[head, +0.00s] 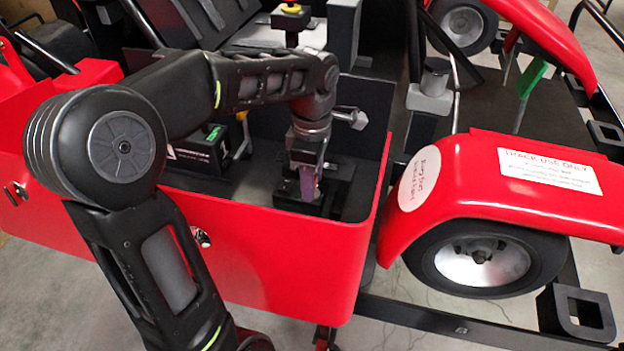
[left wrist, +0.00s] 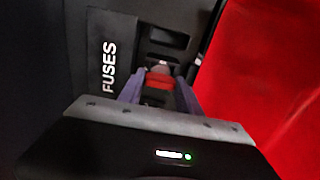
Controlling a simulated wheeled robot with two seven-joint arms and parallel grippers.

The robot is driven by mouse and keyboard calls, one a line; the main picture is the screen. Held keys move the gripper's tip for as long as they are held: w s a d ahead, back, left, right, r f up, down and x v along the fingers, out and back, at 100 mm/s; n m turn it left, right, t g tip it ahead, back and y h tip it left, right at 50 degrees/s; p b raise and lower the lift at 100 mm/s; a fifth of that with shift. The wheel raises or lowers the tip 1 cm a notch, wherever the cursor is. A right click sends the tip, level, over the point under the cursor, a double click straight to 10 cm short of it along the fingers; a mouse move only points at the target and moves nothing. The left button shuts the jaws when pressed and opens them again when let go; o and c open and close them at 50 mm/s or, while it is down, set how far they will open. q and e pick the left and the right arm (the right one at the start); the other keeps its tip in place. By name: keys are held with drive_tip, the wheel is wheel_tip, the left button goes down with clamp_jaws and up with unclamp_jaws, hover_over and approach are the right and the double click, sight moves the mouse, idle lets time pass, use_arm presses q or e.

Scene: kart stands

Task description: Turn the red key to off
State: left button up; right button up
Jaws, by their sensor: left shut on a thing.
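The red key (left wrist: 158,80) shows in the left wrist view, set in a dark panel beside a label reading "FUSES" (left wrist: 110,64). My left gripper (left wrist: 158,92) has its two purple fingers on either side of the key and is shut on it. In the head view my left gripper (head: 308,188) points down into the black compartment of the red kart. There the key is hidden by the fingers. Whether the key sits at on or off cannot be read. My right gripper is not in view.
The kart's red side wall (head: 290,262) rises in front of the compartment and also stands close by in the wrist view (left wrist: 262,85). A black box (head: 205,150) sits left of the gripper. A red fender (head: 500,190) over a wheel is to the right.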

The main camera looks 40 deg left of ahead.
use_arm(q)
drive_tip(key=o, duration=1.4)
wheel_tip(320, 180, up, 8)
drive_tip(key=shift+f+p, duration=0.1)
drive_tip(key=shift+p, duration=0.25)
